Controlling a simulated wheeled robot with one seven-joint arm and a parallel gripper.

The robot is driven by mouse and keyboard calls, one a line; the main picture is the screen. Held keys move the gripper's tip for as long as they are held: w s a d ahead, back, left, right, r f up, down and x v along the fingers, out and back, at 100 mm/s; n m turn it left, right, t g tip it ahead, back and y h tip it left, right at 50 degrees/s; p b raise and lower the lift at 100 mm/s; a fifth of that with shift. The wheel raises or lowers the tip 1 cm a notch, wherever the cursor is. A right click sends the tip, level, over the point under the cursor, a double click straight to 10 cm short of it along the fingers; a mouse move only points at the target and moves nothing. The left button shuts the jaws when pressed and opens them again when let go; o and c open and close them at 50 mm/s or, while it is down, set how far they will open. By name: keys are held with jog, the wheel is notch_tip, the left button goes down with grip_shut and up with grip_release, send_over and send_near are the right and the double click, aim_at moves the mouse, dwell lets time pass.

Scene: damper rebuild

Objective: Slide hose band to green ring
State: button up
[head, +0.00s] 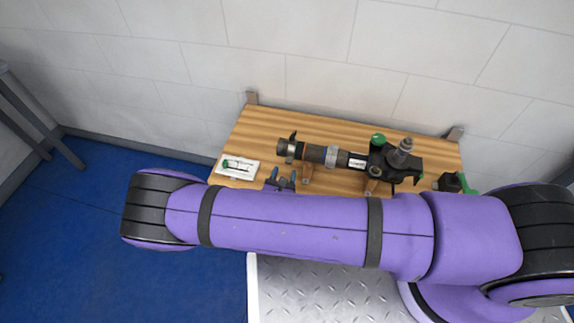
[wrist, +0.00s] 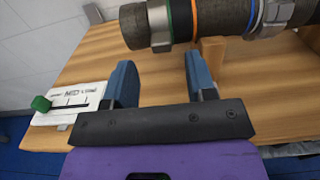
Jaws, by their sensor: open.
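The dark hose (head: 315,153) lies across the wooden bench, and it also shows at the top of the wrist view (wrist: 222,21). The green ring (wrist: 169,20) is around the hose near its left end. An orange ring (wrist: 194,18) is around the hose just right of the green ring. The silvery hose band (wrist: 268,16) is around the hose farther right, apart from both rings; it also shows in the head view (head: 331,156). My gripper (wrist: 160,75) is open and empty, its blue fingers on the near side of the hose. My purple arm hides part of the bench in the head view.
A white card (wrist: 82,101) with a green piece lies on the bench left of my gripper. Wooden supports (head: 306,173) hold the hose up. A black fitting (head: 405,165) with green caps joins its right side. Bare bench top (head: 255,130) shows at the back left.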

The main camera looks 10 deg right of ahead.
jog(key=v, duration=0.5)
jog(key=shift+s+a, duration=0.1)
jog(key=shift+s, duration=0.25)
jog(key=w+d+r+m+g+h, duration=0.1)
jog(key=w+d+r+m+g, duration=0.1)
jog(key=d+r+m+g, duration=0.65)
jog(key=w+d+r+m+g+h, duration=0.15)
jog(key=r+m, duration=0.35)
jog(key=r, duration=0.9)
jog(key=w+d+r+m+g+h, duration=0.15)
jog(key=d+r+m+g, duration=0.35)
jog(key=r, duration=0.7)
jog(key=s+d+r+m+g+y, duration=0.1)
jog(key=s+d+r+m+y, duration=0.25)
jog(key=r, duration=0.45)
jog(key=s+d+r+m+y, duration=0.3)
jog(key=s+d+r+m, duration=0.15)
jog(key=r, duration=0.25)
jog(key=s+d+r+m+t+y, duration=0.2)
jog(key=s+r, duration=0.2)
jog(key=s, duration=0.2)
jog(key=s+d+r+m+t+y, duration=0.1)
jog(key=s+d+r+m+t, duration=0.1)
jog(key=s+r, duration=0.3)
jog(key=shift+s+d+m+y, duration=0.4)
jog(key=shift+s+m, duration=0.1)
jog(key=shift+m, duration=0.25)
